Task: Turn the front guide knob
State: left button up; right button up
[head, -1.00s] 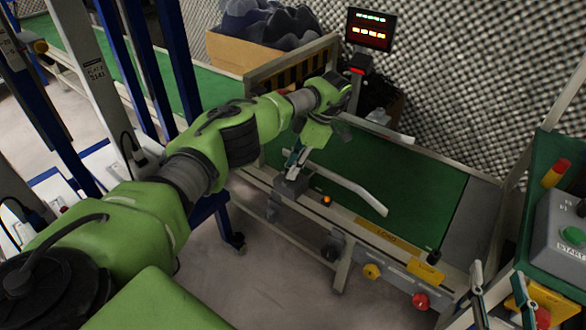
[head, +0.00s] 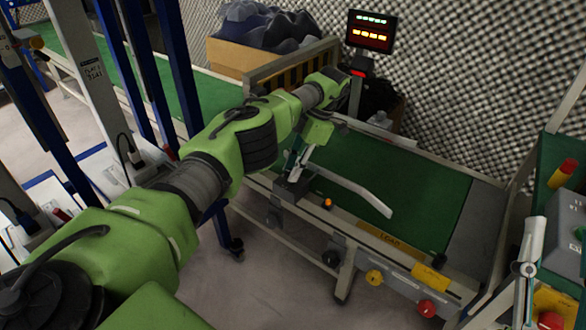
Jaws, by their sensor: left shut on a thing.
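My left gripper (head: 298,168) reaches down over the near edge of the green conveyor belt (head: 415,180). Its fingers are shut on the front guide knob, on top of a dark grey clamp block (head: 291,190). The fingers hide most of the knob, so its turn angle cannot be seen. A pale, bent guide rail (head: 352,186) runs from beside the block out over the belt to the right. My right gripper (head: 526,272) is at the lower right, seen nearly side-on; its finger gap does not show clearly.
An orange button (head: 328,203) is close to the clamp block. A yellow knob (head: 374,277) and a red knob (head: 426,308) are on the front frame. A lit display (head: 370,31) and a box of dark foam (head: 232,55) stand behind. A grey control box (head: 567,235) is at right.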

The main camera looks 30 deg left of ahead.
pick_arm(q)
jog(key=o, duration=1.1)
notch_tip(320, 180, up, 10)
jog(key=shift+o, duration=0.2)
